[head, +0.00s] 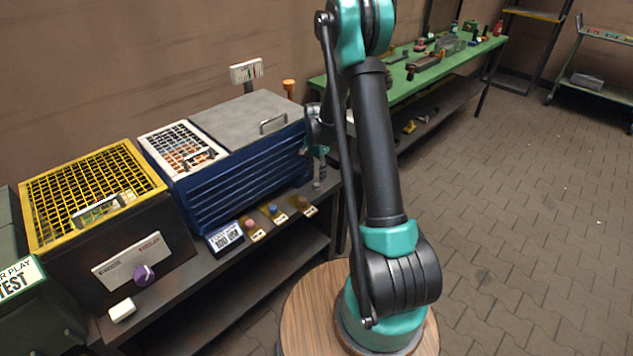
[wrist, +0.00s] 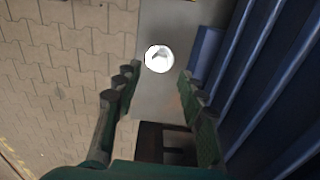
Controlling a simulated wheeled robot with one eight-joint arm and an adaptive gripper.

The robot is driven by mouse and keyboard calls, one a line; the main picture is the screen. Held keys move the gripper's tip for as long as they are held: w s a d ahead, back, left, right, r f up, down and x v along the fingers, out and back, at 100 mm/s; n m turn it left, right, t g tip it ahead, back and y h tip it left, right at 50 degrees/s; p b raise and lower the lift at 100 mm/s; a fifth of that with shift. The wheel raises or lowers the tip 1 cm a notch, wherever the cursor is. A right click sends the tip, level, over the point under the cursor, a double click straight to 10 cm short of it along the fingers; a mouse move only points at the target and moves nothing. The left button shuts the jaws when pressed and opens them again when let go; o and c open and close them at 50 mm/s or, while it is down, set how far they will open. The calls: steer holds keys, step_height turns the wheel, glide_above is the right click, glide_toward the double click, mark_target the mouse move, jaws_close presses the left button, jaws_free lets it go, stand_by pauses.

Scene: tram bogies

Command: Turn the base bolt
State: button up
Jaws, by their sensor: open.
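A bright round metallic piece (wrist: 159,58), apparently the base bolt's head, shows in the wrist view on a grey strip beside the blue ribbed cabinet. Its exact shape is hard to read in the glare. My gripper (wrist: 156,92) is open and empty, its green fingers apart on either side of the line toward the bolt. The bolt lies beyond the fingertips, untouched. In the head view my gripper (head: 318,152) is small and partly hidden by my arm, at the right end of the blue cabinet (head: 250,165). I cannot make out the bolt clearly there.
The cabinet wall stands close to my gripper's right side in the wrist view. Left along the bench are small coloured buttons (head: 272,209), a purple knob (head: 144,275) and a yellow-grilled box (head: 90,190). A green table (head: 400,75) stands behind. The paved floor (head: 530,200) at right is clear.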

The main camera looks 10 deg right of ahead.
mark_target(317, 183)
steer(key=shift+f, duration=2.2)
jaws_close()
